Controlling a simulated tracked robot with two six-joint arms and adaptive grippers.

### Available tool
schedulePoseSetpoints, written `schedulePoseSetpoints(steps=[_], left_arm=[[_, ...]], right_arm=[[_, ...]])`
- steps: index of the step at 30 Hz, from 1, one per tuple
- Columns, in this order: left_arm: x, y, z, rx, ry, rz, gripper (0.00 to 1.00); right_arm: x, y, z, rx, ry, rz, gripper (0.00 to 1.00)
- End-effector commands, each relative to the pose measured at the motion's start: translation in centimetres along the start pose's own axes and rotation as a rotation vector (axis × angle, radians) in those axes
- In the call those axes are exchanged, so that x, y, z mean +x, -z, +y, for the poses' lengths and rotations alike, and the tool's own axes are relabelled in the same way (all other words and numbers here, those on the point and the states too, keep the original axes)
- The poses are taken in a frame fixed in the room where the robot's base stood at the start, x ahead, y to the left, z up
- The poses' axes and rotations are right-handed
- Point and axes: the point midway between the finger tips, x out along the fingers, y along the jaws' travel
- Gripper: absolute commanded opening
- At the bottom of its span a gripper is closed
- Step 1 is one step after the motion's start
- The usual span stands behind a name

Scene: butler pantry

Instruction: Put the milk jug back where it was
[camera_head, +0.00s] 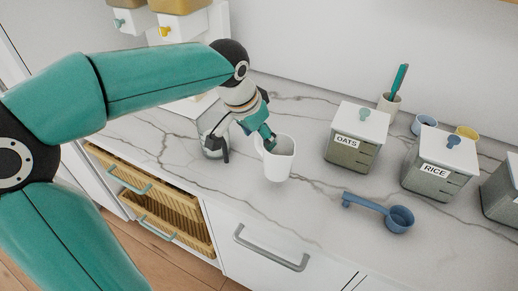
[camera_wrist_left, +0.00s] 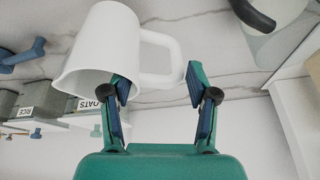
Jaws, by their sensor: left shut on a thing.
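The white milk jug (camera_head: 280,163) is upright over the marble counter, left of the oats canister. I cannot tell whether its base touches the counter. The gripper hides part of the jug's rim and handle in the head view. My right gripper is not in view.
A metal pot with a dark handle (camera_head: 214,146) stands just left of the jug, partly behind my arm. The oats canister (camera_head: 351,153), rice canister (camera_head: 428,180) and blue scoop (camera_head: 398,218) are to the right.

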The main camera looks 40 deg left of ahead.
Motion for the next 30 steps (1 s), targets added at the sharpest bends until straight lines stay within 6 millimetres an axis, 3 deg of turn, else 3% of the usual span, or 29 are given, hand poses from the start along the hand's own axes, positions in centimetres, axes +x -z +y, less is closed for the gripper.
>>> schedulePoseSetpoints(steps=[10,20,21,25,30], left_arm=[[3.7,-1.5,0.1,-0.001,0.000,0.000,0.00],[4.1,-1.6,0.2,-0.001,0.000,0.002,0.00],[4.0,-1.6,0.2,0.000,0.000,0.000,0.66],[4.0,-1.6,0.2,0.000,0.000,0.000,0.85],[4.0,-1.6,0.2,0.000,0.000,0.000,0.85]], right_arm=[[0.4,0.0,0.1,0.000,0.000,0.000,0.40],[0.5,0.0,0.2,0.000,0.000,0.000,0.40],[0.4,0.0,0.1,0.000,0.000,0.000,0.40],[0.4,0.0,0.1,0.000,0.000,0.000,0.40],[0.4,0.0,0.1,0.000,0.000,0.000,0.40]])
